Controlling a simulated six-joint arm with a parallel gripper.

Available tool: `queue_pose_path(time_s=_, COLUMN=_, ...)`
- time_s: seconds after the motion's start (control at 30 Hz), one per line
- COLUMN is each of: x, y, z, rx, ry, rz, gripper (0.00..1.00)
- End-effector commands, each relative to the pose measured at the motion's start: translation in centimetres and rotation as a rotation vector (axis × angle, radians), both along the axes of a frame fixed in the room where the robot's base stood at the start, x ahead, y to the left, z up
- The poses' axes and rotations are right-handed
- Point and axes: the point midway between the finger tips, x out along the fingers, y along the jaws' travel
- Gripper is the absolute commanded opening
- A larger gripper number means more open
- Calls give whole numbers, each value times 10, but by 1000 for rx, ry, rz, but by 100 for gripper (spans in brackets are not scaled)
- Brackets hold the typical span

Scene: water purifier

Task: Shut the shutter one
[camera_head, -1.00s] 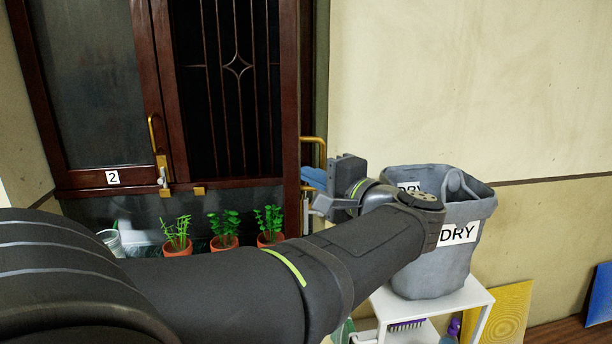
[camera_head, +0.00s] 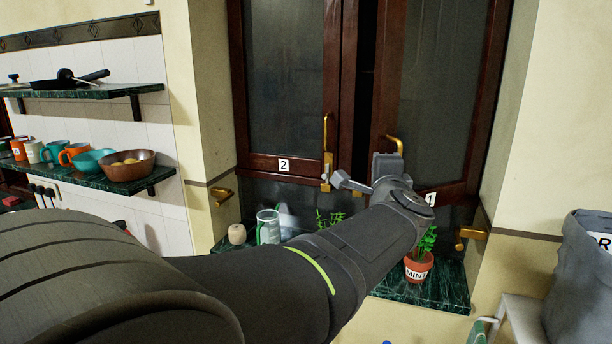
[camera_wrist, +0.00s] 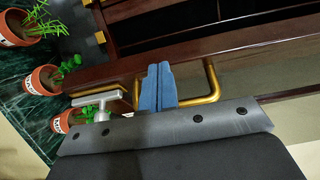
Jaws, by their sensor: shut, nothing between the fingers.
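Shutter one (camera_head: 430,95) is the dark wood-framed glass panel at right, with a small "1" label. It stands slightly ajar, with a dark gap between it and shutter two (camera_head: 285,90). Its brass handle (camera_head: 393,143) is just above my gripper in the head view. In the wrist view, the blue fingers of my gripper (camera_wrist: 158,86) are together and empty. They lie within the span of the brass handle (camera_wrist: 213,80), over the wood frame. I cannot tell whether they touch it. In the head view my wrist hides the fingers.
A green marble sill (camera_head: 440,285) below holds a mint pot (camera_head: 417,268), other plants and a glass jug (camera_head: 268,227). Shelves with cups and a bowl (camera_head: 130,167) are at left. A grey laundry bag (camera_head: 585,280) is at right.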

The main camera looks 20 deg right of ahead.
Motion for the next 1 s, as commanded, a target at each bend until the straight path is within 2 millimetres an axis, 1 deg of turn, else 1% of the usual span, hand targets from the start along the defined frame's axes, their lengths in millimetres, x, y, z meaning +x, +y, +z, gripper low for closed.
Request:
queue_pose_path(time_s=0.03, x=17, y=1, z=-1, rx=2, ry=0, rz=7, gripper=0)
queue_pose_path(time_s=0.23, x=75, y=-4, z=-1, rx=2, ry=1, rz=6, gripper=0)
queue_pose_path(time_s=0.4, x=124, y=-17, z=-1, rx=1, ry=0, rz=3, gripper=0)
queue_pose_path(time_s=0.5, x=148, y=-26, z=-1, rx=1, ry=0, rz=2, gripper=0)
queue_pose_path(time_s=0.6, x=169, y=-35, z=-1, rx=0, ry=0, rz=2, gripper=0)
queue_pose_path(time_s=0.7, x=185, y=-44, z=-1, rx=0, ry=1, rz=0, gripper=0)
queue_pose_path(time_s=0.8, x=198, y=-51, z=-1, rx=0, ry=0, rz=1, gripper=0)
queue_pose_path(time_s=1.0, x=213, y=-61, z=0, rx=0, ry=0, rz=0, gripper=0)
